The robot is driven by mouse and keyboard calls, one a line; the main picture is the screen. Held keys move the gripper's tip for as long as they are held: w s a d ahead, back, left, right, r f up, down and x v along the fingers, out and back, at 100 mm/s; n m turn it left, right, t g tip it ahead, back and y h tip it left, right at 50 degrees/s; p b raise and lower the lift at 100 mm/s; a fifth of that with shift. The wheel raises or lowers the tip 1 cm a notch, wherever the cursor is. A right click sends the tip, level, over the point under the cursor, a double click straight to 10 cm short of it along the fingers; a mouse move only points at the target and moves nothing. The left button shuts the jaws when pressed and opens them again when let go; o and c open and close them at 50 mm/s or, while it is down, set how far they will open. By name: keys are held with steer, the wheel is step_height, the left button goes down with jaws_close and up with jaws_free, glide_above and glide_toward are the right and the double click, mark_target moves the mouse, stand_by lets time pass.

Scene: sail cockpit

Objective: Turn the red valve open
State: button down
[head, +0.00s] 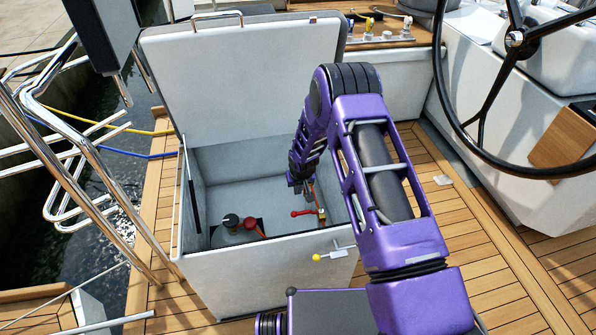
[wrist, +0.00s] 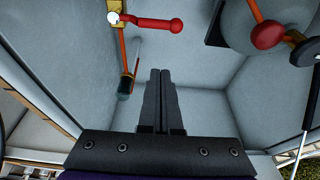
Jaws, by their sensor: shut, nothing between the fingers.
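The red valve has a red lever (head: 303,212) on a small brass body, fixed near the right inner wall of the open white locker (head: 262,262). In the wrist view the red lever (wrist: 152,23) lies sideways at the top, its ball end to the right and its brass body (wrist: 118,18) to the left. My gripper (head: 308,190) reaches down into the locker, just above the lever in the head view. In the wrist view my gripper's fingers (wrist: 161,76) are together and empty, apart from the lever.
A grey gas bottle (head: 232,238) with a black knob and a red-knobbed fitting (head: 250,223) stands in the locker. An orange hose (wrist: 123,50) runs from the valve. The raised lid (head: 235,80) is behind. A yellow-knobbed lever (head: 330,255) sits on the front wall.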

mark_target(308, 213)
step_height(308, 213, down, 9)
steer(key=shift+s+b, duration=0.35)
steer(key=shift+b, duration=0.05)
stand_by(0.5)
steer(key=shift+d+r, duration=0.1)
steer(key=shift+r, duration=0.05)
steer(key=shift+s+n, duration=0.2)
steer(key=shift+n, duration=0.2)
